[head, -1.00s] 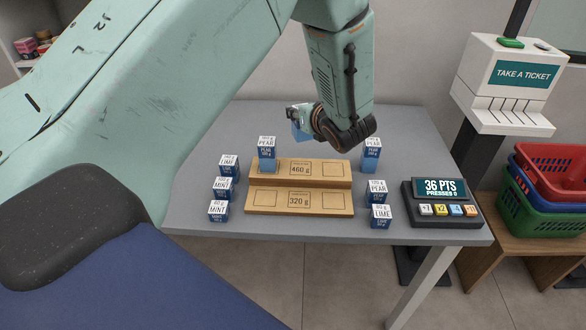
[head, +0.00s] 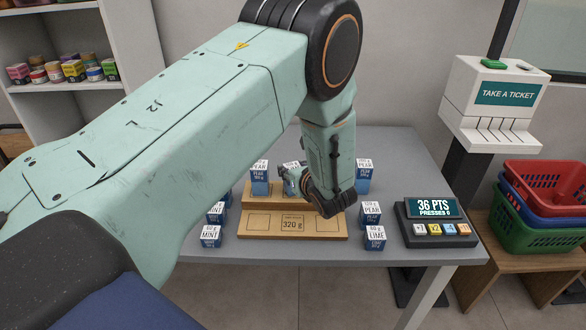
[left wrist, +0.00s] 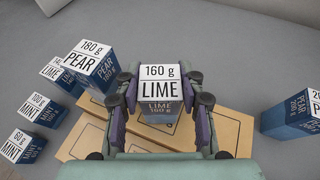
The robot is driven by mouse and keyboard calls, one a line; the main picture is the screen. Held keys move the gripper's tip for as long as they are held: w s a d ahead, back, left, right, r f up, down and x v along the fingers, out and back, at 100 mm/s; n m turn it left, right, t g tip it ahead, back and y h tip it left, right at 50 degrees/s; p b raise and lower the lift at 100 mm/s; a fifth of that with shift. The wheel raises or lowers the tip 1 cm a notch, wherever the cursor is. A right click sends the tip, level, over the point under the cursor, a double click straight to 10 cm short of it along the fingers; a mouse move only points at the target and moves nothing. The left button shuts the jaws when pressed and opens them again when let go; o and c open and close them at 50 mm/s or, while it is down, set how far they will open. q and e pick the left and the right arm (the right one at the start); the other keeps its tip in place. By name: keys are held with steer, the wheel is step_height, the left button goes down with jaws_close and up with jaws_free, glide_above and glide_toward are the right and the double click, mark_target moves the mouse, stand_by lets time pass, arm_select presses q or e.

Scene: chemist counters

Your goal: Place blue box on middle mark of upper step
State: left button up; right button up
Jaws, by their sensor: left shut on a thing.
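My left gripper (head: 308,184) is shut on a blue box with a white top (head: 291,176). In the left wrist view the gripper (left wrist: 163,98) grips this box on both sides, and its label reads 160 g LIME (left wrist: 160,82). The held box is upright over the middle of the upper step (head: 264,203); I cannot tell whether it touches the step. A 180 g PEAR box (head: 260,182) stands at the left of the upper step. The lower step (head: 262,226), marked 320 g, is empty. The upper step's right part is hidden by my gripper.
MINT boxes (head: 210,238) stand left of the stand. PEAR (head: 369,215) and LIME (head: 375,238) boxes stand right of it, with another PEAR box (head: 363,180) behind. A points display (head: 435,222) is at the table's right. The table front (head: 320,252) is clear.

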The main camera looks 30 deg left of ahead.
arm_select(q)
steer(key=shift+w+f, duration=0.15)
steer(key=o, duration=0.9)
steer(key=shift+d, duration=0.1)
steer(key=shift+o, duration=1.4)
steer(key=shift+s+r, duration=0.2)
steer(key=shift+s, duration=0.05)
steer(key=shift+o, duration=0.5)
steer(key=shift+w+f, duration=0.1)
steer(key=shift+w, duration=0.1)
